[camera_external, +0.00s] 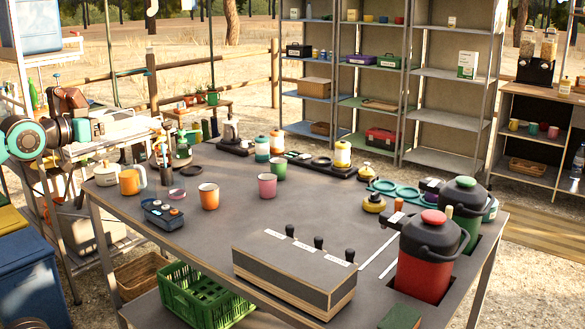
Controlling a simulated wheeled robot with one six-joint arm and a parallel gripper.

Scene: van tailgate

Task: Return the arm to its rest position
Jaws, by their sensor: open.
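My arm (38,135), dark with teal joint caps, reaches in from the left edge in the external view. It is folded at about the height of the cluttered side table, left of the main grey table (330,215). My gripper (100,127) is at the right end of the arm, in front of the side table's clutter. It is open, and I see nothing held in it. Its fingers are small and hard to make out against the things behind. It is apart from the cups on the main table.
The main table holds an orange mug (129,182), several enamel cups, a wooden block with knobs (294,272) and a red jug (424,262). A green crate (205,297) sits below the front edge. Shelves (446,75) stand behind. The table's middle is mostly clear.

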